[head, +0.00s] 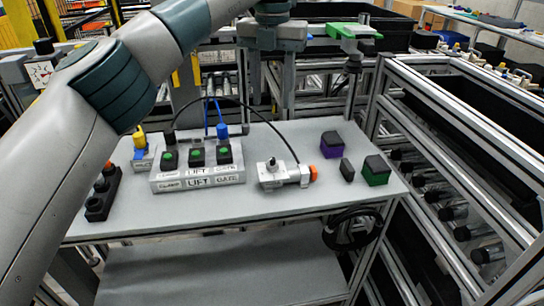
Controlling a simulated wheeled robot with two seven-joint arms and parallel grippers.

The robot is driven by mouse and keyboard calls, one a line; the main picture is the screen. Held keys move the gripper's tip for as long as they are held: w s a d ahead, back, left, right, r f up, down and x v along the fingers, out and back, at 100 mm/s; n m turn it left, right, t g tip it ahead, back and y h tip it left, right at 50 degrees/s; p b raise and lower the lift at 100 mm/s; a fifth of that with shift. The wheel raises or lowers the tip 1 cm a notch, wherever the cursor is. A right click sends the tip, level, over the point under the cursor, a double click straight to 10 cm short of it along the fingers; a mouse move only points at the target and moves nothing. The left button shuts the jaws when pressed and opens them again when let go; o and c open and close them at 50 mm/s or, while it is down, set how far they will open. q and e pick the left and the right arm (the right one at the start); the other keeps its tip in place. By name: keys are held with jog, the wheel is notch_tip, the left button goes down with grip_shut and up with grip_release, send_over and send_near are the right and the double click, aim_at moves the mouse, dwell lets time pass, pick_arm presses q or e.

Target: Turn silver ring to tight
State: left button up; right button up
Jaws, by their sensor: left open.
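A silver fitting (272,174) lies on the grey table, with an orange end cap (313,173) at its right and a black cable running up from it. A narrow silver collar (304,175) sits beside the orange cap; I cannot tell for sure whether it is the silver ring, nor how tight it is. My left arm crosses from the left, and my left gripper (270,88) hangs above and behind the fitting, apart from it. It is open, with nothing seen between its fingers. My right gripper is not in view.
A switch box (198,178) labelled CLAMP, LIFT and GATE stands left of the fitting. Purple (331,145) and green (376,171) black-topped blocks stand at the right. A black button strip (103,194) lies at the left. The table's front strip (240,212) is clear.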

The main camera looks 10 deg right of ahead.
pick_arm(q)
jog(key=shift+f, duration=0.15)
jog(key=p, duration=0.3)
send_near(272, 159)
notch_tip(272, 159, down, 8)
jog(key=shift+f, duration=0.75)
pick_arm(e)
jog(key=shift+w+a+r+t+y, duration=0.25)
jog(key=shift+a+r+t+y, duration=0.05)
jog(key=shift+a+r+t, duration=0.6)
pick_arm(q)
jog(key=c, duration=1)
